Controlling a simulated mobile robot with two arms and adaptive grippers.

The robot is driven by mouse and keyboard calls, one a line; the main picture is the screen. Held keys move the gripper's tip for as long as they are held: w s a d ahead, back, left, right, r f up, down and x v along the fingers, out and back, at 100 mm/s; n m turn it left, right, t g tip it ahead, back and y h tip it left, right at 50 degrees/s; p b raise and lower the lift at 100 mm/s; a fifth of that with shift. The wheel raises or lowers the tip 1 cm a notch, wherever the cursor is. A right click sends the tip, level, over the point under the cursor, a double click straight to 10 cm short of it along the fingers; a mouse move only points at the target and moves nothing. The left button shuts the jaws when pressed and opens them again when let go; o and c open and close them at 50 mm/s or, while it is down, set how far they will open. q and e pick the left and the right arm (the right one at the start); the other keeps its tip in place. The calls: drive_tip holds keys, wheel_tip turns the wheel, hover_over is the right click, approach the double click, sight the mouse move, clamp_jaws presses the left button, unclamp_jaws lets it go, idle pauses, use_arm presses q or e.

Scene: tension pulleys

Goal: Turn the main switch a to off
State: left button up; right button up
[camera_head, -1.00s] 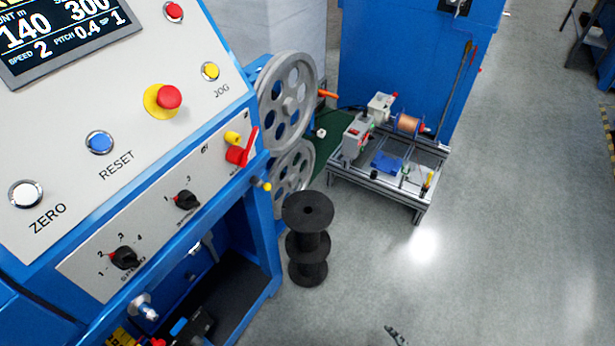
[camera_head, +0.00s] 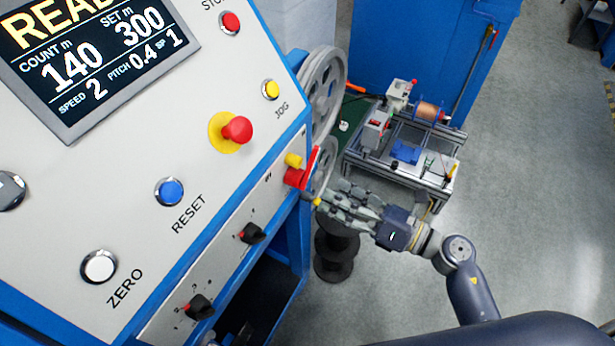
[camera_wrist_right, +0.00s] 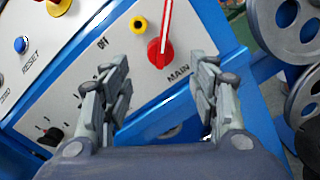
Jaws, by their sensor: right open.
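The main switch (camera_head: 297,178) is a red rotary handle on the lower strip of the machine's control panel, at its right end. In the right wrist view the red switch (camera_wrist_right: 160,52) shows ahead between my fingers, with its long pointer up and slightly right. The word MAIN is to its lower right and OFF to its left. My right gripper (camera_head: 328,200) is open and empty, just right of and below the switch, apart from it. In the wrist view the gripper's two fingers (camera_wrist_right: 164,90) stand either side of the switch's lower part. My left gripper is not in view.
A red emergency button (camera_head: 237,130) and black selectors (camera_head: 252,233) are on the same panel. Grey pulley wheels (camera_head: 325,90) and a black spool (camera_head: 335,255) stand beyond the panel.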

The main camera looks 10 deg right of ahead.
sight(306, 180)
drive_tip(key=p+x, duration=0.1)
drive_tip(key=x, duration=0.5)
drive_tip(key=shift+w+a+r+p, duration=0.1)
drive_tip(key=shift+w+a+p, duration=0.15)
drive_tip(key=shift+p, duration=0.1)
drive_tip(key=shift+x, duration=0.85)
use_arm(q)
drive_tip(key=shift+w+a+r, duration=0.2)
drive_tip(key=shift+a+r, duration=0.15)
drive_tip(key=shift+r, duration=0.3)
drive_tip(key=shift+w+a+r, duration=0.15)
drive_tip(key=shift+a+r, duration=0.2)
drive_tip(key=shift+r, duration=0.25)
use_arm(e)
drive_tip(key=shift+s, duration=0.1)
drive_tip(key=shift+c, duration=0.4)
clamp_jaws()
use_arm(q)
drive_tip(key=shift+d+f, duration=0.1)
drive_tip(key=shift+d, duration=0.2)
use_arm(e)
drive_tip(key=shift+f, duration=0.2)
